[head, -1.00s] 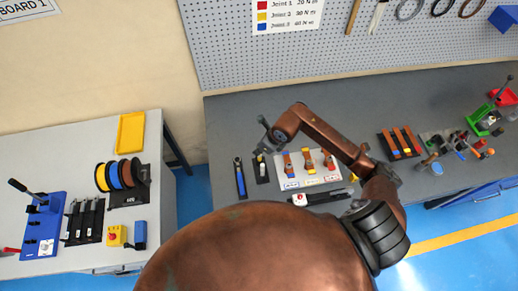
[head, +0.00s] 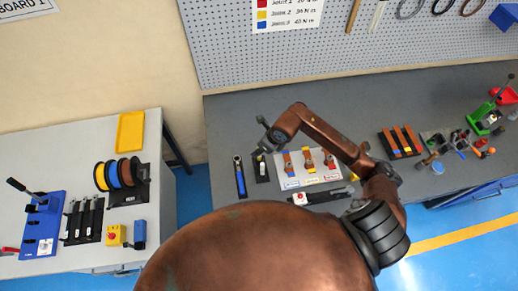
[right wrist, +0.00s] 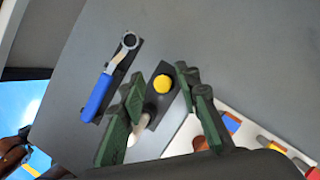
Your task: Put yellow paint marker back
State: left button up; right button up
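The yellow paint marker shows its round yellow end (right wrist: 162,84) in the right wrist view, over a dark holder plate (right wrist: 158,119). In the head view the small black holder (head: 261,171) stands on the grey bench with a whitish item in it. My right gripper (right wrist: 160,75) is open, its green fingers apart on either side of the yellow end. No contact with the marker can be made out. A pale, partly hidden shape lies by the left finger; I cannot tell what it is. My left gripper is out of view.
A blue-handled wrench (right wrist: 102,92) lies left of the holder. A white board (head: 312,182) with copper pieces is close on the right. A black-and-white tool (head: 322,197) lies in front of that board. The bench behind is clear.

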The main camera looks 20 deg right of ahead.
jog(key=shift+r+p, duration=0.4)
jog(key=shift+r, duration=0.1)
jog(key=b+v, duration=0.2)
jog(key=v, duration=0.9)
jog(key=shift+r, duration=0.3)
jog(key=shift+s+f, duration=0.1)
jog(key=shift+s, duration=0.1)
